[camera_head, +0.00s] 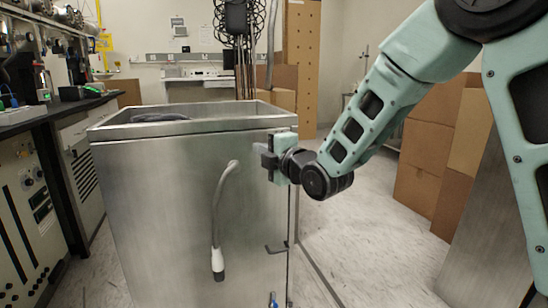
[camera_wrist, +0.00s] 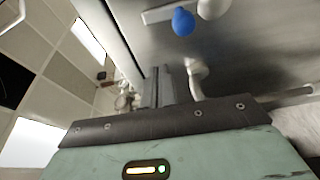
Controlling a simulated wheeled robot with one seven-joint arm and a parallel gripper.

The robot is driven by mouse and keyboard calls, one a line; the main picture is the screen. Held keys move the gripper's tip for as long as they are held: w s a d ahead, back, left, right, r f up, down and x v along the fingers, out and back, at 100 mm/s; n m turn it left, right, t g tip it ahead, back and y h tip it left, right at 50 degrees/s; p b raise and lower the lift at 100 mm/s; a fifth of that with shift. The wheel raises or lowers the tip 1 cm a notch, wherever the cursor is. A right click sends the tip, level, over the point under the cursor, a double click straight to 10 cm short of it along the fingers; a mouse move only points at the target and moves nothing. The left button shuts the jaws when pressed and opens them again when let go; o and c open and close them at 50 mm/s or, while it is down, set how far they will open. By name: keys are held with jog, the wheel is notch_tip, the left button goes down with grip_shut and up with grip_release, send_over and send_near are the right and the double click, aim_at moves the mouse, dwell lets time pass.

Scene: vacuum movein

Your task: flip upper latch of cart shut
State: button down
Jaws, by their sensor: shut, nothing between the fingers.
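The cart (camera_head: 180,215) is a brushed-metal box with an open top, and its front faces me. My gripper (camera_head: 264,156) is at the upper right of this front, close to the right edge. Its fingers are shut with nothing between them, and they show side by side in the wrist view (camera_wrist: 158,88). I cannot tell whether they touch the cart. The upper latch is not clearly visible; my gripper covers that part of the edge in the head view.
A blue piece (camera_head: 272,299) shows low on the cart. Cardboard boxes (camera_head: 425,165) stand at the right. A dark-topped bench (camera_head: 60,108) runs along the left.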

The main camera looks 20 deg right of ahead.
aim_at(264, 142)
jog(key=shift+w+d+b, duration=0.45)
jog(key=shift+w+d, duration=0.8)
jog(key=shift+d, duration=0.3)
jog(key=shift+d+f, duration=0.1)
jog(key=shift+d, duration=0.05)
jog(key=shift+d+m+b, duration=0.1)
jog(key=shift+m+b, duration=0.2)
jog(key=shift+m, duration=0.1)
